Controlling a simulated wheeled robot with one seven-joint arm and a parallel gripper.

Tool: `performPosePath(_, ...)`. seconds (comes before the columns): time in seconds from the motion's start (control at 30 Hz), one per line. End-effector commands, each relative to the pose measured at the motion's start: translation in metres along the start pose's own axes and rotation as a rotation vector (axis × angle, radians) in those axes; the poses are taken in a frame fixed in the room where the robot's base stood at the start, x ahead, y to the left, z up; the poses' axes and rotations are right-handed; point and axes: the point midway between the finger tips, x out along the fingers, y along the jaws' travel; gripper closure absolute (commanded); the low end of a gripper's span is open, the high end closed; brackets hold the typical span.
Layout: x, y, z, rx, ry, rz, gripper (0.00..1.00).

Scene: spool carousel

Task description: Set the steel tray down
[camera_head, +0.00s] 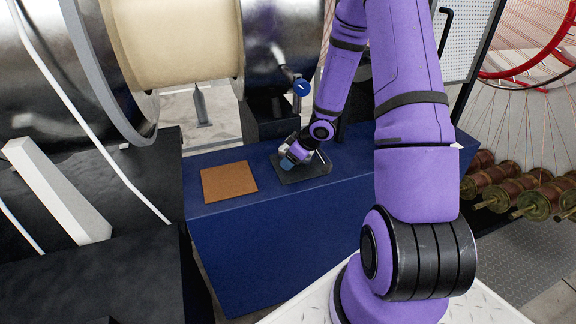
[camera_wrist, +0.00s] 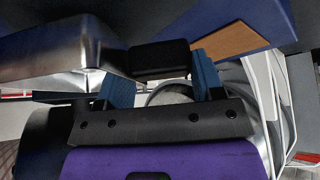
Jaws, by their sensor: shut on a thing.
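My gripper (camera_head: 288,161) is low over the blue bench (camera_head: 245,262), its arm reaching down from the right. In the wrist view, its two blue fingers (camera_wrist: 162,82) are shut on the black handle (camera_wrist: 160,59) of the steel tray (camera_wrist: 65,48). The tray is shiny metal and extends left from the handle there. In the head view, the dark grey flat shape (camera_head: 307,172) at the gripper appears to be the tray; the gripper partly covers it. I cannot tell whether its underside touches the bench.
A square brown mat (camera_head: 229,182) lies on the bench top, left of the gripper, and is bare. A large spool (camera_head: 178,40) stands behind the bench. Black blocks (camera_head: 125,190) are at left. Several copper spools (camera_head: 520,188) are at right.

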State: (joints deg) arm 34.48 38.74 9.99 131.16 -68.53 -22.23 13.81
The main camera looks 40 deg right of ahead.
Motion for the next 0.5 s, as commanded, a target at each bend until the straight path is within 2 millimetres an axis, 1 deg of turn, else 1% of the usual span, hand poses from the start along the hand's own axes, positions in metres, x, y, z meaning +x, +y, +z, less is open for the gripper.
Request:
performPosePath(0.13, 0.011, 0.002, -0.012, -0.002, 0.001, -0.002, 0.81)
performPosePath(0.2, 0.021, 0.002, -0.002, 0.002, -0.003, -0.004, 0.81)
performPosePath(0.3, 0.032, 0.002, 0.004, 0.001, -0.001, -0.003, 0.81)
performPosePath(0.4, 0.037, 0.002, 0.008, 0.0, -0.001, -0.002, 0.81)
performPosePath(0.5, 0.038, 0.003, 0.009, 0.0, 0.0, 0.0, 0.81)
